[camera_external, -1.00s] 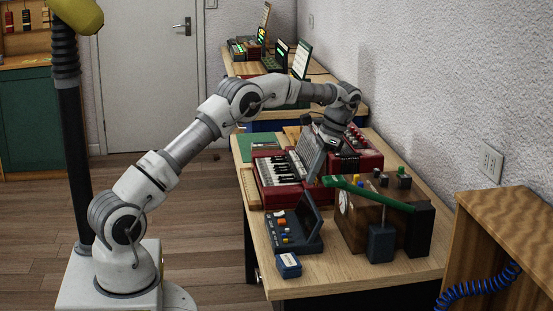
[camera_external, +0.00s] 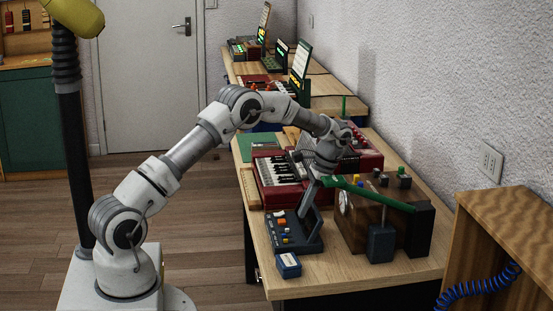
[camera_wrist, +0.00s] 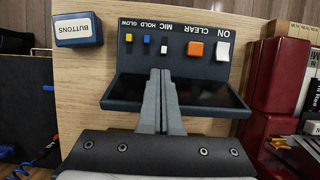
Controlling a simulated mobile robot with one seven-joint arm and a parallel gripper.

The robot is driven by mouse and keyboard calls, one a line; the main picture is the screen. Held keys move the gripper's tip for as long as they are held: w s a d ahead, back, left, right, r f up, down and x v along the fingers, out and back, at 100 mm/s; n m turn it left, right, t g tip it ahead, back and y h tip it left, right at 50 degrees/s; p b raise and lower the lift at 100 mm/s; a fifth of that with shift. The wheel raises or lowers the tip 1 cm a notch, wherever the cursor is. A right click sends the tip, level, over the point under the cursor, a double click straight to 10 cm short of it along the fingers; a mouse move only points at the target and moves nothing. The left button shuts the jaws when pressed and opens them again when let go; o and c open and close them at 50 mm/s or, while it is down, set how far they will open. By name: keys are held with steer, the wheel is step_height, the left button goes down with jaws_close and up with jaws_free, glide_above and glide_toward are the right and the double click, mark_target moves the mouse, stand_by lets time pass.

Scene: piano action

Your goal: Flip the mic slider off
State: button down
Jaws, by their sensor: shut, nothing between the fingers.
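The dark blue device (camera_wrist: 178,70) with a dark screen fills the middle of the wrist view, its labels upside down. The mic slider (camera_wrist: 164,46) is a small white knob by the label MIC. A blue knob by HOLD and a yellow knob by GLOW stand to its left. My gripper (camera_wrist: 160,71) is shut and empty; its fingers cross the screen and their tips end just below the mic slider in the picture. Contact cannot be told. In the external view my gripper (camera_external: 302,215) points down at the device (camera_external: 285,246).
An orange button (camera_wrist: 196,48) and a white ON button (camera_wrist: 222,50) are right of the mic slider. The blue BUTTONS box (camera_wrist: 77,30) lies to the left. The red keyboard (camera_external: 262,196) and a wooden box with a green arm (camera_external: 372,191) stand close by.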

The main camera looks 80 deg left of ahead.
mark_target(287, 229)
steer(key=shift+x, duration=2.2)
steer(key=shift+s, duration=1.05)
steer(key=shift+r, duration=0.15)
steer(key=p+v, duration=0.7)
steer(key=v, duration=0.3)
